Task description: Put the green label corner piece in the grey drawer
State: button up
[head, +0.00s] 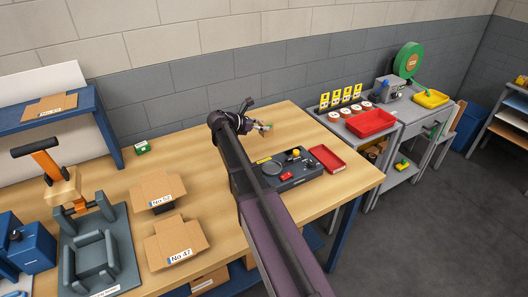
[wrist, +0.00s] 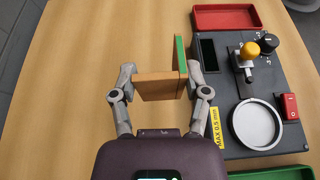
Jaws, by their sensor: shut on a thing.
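The green label corner piece (wrist: 160,88) is an orange-brown angled piece with a green strip along one upright edge. My gripper (wrist: 162,72) is shut on it, one finger on each side, and holds it above the wooden table. In the head view my gripper (head: 262,127) is over the table's back part, behind the dark grey device; the piece is small there. What looks like the grey drawer (head: 432,132) is in the grey bench at the right, well away from my gripper.
The dark device (head: 292,170) with knobs and a ring sits beside a red tray (head: 327,158). A red bin (head: 371,122) and yellow tray (head: 430,98) stand on the grey benches. Cardboard pieces (head: 160,190) lie left. A floor gap separates table and benches.

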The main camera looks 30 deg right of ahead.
jog(key=shift+f+b, duration=3)
jog(key=shift+f, duration=0.05)
jog(key=shift+f+b, duration=1.85)
jog(key=shift+f, duration=0.05)
jog(key=shift+f, duration=0.2)
jog(key=o, duration=0.8)
jog(key=shift+r, duration=0.1)
jog(key=shift+c, duration=0.2)
jog(key=shift+r, duration=0.2)
jog(key=p+v, duration=0.4)
jog(key=v, duration=0.8)
jog(key=shift+p, duration=0.35)
